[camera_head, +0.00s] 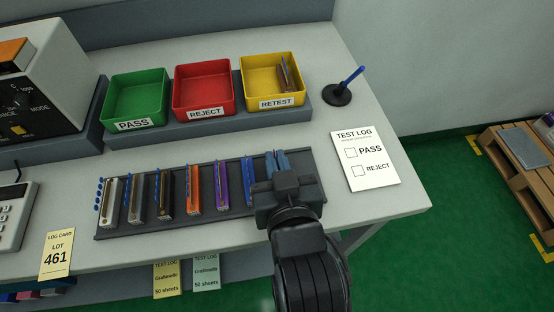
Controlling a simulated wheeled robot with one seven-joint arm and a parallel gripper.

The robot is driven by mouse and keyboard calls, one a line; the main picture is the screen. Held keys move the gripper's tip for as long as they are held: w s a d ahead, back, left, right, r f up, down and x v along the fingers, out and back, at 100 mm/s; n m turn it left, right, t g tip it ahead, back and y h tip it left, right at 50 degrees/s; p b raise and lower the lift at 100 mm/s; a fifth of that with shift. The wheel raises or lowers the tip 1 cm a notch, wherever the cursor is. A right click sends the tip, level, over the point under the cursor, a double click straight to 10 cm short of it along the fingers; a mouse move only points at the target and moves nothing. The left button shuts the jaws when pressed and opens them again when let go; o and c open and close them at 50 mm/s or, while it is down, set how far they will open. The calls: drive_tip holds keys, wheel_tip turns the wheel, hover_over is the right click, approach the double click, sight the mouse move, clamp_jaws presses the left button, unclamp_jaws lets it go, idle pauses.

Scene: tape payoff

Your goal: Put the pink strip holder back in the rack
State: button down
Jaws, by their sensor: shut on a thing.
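My gripper (278,160) is over the right end of the dark rack (230,170) on the bench. Its two slate-blue fingers point toward the back of the bench. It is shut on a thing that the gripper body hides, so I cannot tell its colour. Several strip holders stand side by side in the rack, including a white one (111,203), an orange one (193,190), a purple one (221,184) and a blue one (249,182) just left of my gripper. No pink strip holder shows clearly.
Behind the rack stand a green PASS bin (112,98), a red REJECT bin (179,105) and a yellow RETEST bin (253,91) with a brownish thing (283,76) inside. A pen stand (337,95) and a test log sheet (366,165) lie right. Bench edge is close in front.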

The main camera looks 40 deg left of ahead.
drive_tip(key=shift+f, duration=0.1)
drive_tip(key=c, duration=1.2)
unclamp_jaws()
drive_tip(key=shift+c, duration=0.2)
drive_tip(key=shift+s+d, duration=0.1)
drive_tip(key=b+v, duration=0.1)
drive_tip(key=v, duration=1)
drive_tip(key=shift+s+d+r, duration=0.2)
drive_tip(key=shift+d+r, duration=0.1)
